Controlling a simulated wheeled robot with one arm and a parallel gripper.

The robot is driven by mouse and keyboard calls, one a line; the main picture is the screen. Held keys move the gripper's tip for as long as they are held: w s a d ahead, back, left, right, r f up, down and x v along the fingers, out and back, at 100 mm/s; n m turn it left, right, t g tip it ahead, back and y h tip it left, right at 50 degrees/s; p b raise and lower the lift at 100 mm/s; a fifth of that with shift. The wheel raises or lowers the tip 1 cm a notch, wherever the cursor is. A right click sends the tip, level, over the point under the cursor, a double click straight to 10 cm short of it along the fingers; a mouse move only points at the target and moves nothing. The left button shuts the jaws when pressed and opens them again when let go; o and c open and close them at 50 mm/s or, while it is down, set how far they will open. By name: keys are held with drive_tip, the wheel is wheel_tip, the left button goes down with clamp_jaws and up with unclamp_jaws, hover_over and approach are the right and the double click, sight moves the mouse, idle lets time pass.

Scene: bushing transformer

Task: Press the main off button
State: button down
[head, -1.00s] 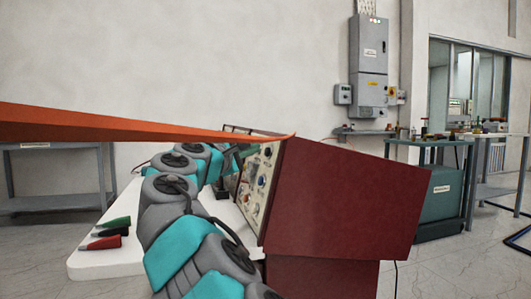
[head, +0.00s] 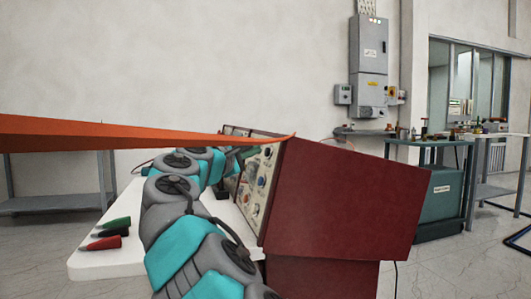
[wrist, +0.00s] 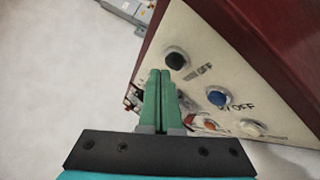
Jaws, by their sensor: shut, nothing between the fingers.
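The control panel (wrist: 190,20) is a cream face on a dark red cabinet (head: 345,200). In the wrist view a black button (wrist: 176,60) sits at the upper part of the panel, with a blurred label ending in "OFF" beside it. A blue button (wrist: 218,97) is lower right, also with a label ending in "OFF". My gripper (wrist: 160,73) has green fingers, shut and empty. Its tips appear just below and left of the black button; I cannot tell whether they touch the panel. In the head view my arm reaches to the panel face.
An orange-red button (wrist: 208,123) and a pale knob (wrist: 254,128) lie lower on the panel. A white table (head: 90,262) holds green, black and red cone-shaped pieces (head: 110,235). An orange strip (head: 120,135) crosses the head view to the cabinet's top edge.

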drive_tip(key=shift+w+d+f, duration=0.15)
drive_tip(key=shift+w+d, duration=0.05)
drive_tip(key=shift+d, duration=0.45)
idle(0.8)
drive_tip(key=shift+s+a+r+p, duration=0.15)
drive_tip(key=shift+a+p, duration=0.2)
drive_tip(key=shift+a, duration=0.05)
drive_tip(key=shift+s+a+r+p, duration=0.1)
drive_tip(key=shift+a+p, duration=0.25)
drive_tip(key=shift+a, duration=0.05)
drive_tip(key=shift+a, duration=0.1)
drive_tip(key=a+p, duration=0.1)
drive_tip(key=s+a+p, duration=0.1)
drive_tip(key=a, duration=0.1)
drive_tip(key=a+r+p, duration=0.1)
drive_tip(key=shift+s+a+p, duration=0.15)
drive_tip(key=shift+a+p, duration=0.1)
drive_tip(key=shift+p, duration=0.15)
drive_tip(key=shift+r, duration=0.1)
idle(0.7)
